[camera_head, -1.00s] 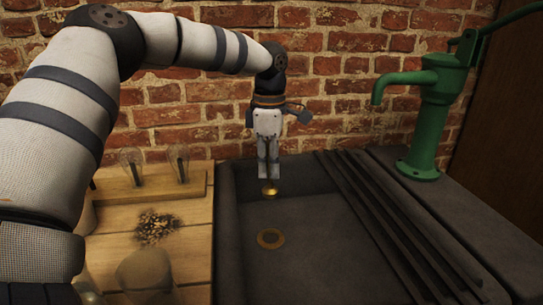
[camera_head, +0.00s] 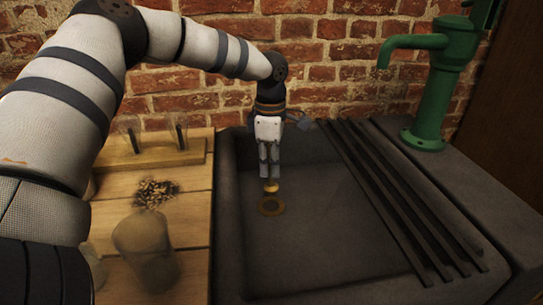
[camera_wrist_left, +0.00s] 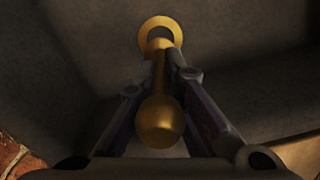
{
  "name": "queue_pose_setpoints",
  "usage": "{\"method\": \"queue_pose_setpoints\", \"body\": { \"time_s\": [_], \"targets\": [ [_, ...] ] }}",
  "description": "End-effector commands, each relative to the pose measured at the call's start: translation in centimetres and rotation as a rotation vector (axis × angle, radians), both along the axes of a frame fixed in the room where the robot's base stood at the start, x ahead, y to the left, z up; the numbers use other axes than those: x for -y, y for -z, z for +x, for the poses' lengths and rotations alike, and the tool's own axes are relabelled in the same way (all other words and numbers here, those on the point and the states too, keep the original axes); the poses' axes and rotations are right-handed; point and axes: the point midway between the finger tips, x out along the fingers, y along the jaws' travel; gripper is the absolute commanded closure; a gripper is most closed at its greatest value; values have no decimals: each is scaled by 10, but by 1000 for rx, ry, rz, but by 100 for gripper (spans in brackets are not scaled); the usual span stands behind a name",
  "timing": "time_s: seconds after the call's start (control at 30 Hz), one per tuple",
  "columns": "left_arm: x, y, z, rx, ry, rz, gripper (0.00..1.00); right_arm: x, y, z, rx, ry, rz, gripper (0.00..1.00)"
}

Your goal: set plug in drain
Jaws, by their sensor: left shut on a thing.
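A brass plug with a rounded knob shows in the left wrist view (camera_wrist_left: 160,122), held between the fingers. In the head view the plug (camera_head: 270,187) shows just below the fingertips. The drain (camera_head: 271,206) is a brass ring in the floor of the dark sink; its ring also shows in the left wrist view (camera_wrist_left: 158,24), beyond the plug's lower end. My left gripper (camera_head: 269,174) points down, shut on the plug, which is a little above the drain and looks nearly over it. A gap between plug and drain still shows in the head view. My right gripper is not in view.
The dark sink basin (camera_head: 330,235) is otherwise clear. Dark slats (camera_head: 400,205) lie across its right side. A green pump (camera_head: 432,95) stands at the back right. A wooden counter (camera_head: 190,205) at left holds glass jars, a dark pile and a wooden rack.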

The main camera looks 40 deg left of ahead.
Motion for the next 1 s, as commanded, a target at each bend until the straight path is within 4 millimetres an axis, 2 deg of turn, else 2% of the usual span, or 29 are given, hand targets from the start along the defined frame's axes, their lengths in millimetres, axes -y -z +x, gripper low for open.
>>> {"method": "queue_pose_setpoints", "body": {
  "time_s": [0.5, 1.0],
  "targets": [
    [0, 45, 0, -2, 0, 0, 100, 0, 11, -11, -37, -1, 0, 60],
    [0, 51, 0, 1, 0, 1, 100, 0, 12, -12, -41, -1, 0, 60]
  ]
}}
